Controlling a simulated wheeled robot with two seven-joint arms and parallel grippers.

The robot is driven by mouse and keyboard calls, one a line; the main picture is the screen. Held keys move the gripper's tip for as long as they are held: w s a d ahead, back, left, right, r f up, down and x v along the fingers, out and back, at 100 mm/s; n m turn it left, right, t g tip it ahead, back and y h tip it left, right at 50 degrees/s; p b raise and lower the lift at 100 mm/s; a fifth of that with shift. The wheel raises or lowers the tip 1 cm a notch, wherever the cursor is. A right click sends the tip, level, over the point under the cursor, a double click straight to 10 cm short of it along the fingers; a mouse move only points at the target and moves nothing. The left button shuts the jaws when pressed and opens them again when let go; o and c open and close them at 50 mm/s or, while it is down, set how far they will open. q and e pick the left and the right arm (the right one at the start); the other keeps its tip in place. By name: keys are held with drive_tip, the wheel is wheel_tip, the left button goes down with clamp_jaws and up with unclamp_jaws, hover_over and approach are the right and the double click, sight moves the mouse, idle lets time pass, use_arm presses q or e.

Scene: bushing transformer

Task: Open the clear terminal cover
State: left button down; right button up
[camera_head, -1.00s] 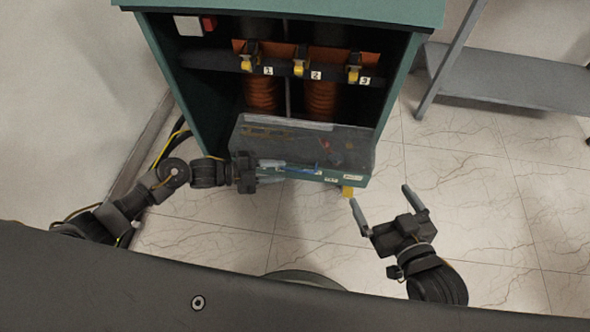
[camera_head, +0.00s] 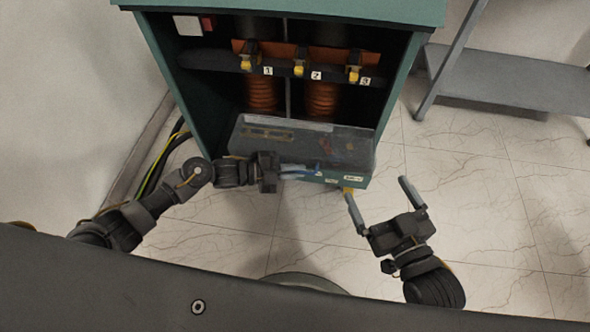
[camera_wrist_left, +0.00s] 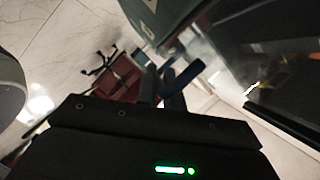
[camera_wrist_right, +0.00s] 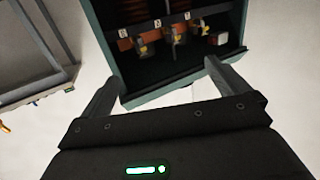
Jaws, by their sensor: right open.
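My left gripper (camera_head: 308,172) is at the cover's lower front edge, beside a small blue piece (camera_head: 318,170). My right gripper (camera_head: 379,204) is open and empty, in front of the cover's right corner. It also shows open in the right wrist view (camera_wrist_right: 165,85).
The green cabinet (camera_head: 280,12) stands behind the cover, with numbered terminals (camera_head: 300,65) inside. A small yellow piece (camera_head: 348,190) sits at the box's lower right. A grey shelf (camera_head: 510,75) stands at the right. The tiled floor (camera_head: 480,200) is clear at the right.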

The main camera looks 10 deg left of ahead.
use_arm(q)
drive_tip(key=shift+r, duration=0.1)
use_arm(e)
drive_tip(key=shift+d, duration=0.1)
use_arm(q)
wheel_tip(320, 180, up, 2)
drive_tip(key=n+p, duration=0.1)
drive_tip(key=p, duration=0.2)
drive_tip(key=shift+r+g, duration=0.1)
drive_tip(key=shift+g, duration=0.3)
wheel_tip(320, 180, up, 2)
drive_tip(key=n+p, duration=0.1)
drive_tip(key=p, duration=0.2)
drive_tip(key=shift+r+g+y, duration=0.1)
drive_tip(key=shift+g+y, duration=0.2)
use_arm(e)
drive_tip(key=s+d+f+m+g+h, duration=0.3)
drive_tip(key=s+d+f+g+h, duration=0.4)
drive_tip(key=s+d+f+g, duration=0.5)
use_arm(q)
wheel_tip(320, 180, up, 6)
drive_tip(key=w+n+g+p, duration=0.1)
drive_tip(key=w+n+p, duration=0.1)
drive_tip(key=p, duration=0.3)
use_arm(e)
drive_tip(key=s+x, duration=0.2)
drive_tip(key=x, duration=1.1)
drive_tip(key=shift+d+f+g, duration=0.3)
drive_tip(key=shift+s, duration=0.15)
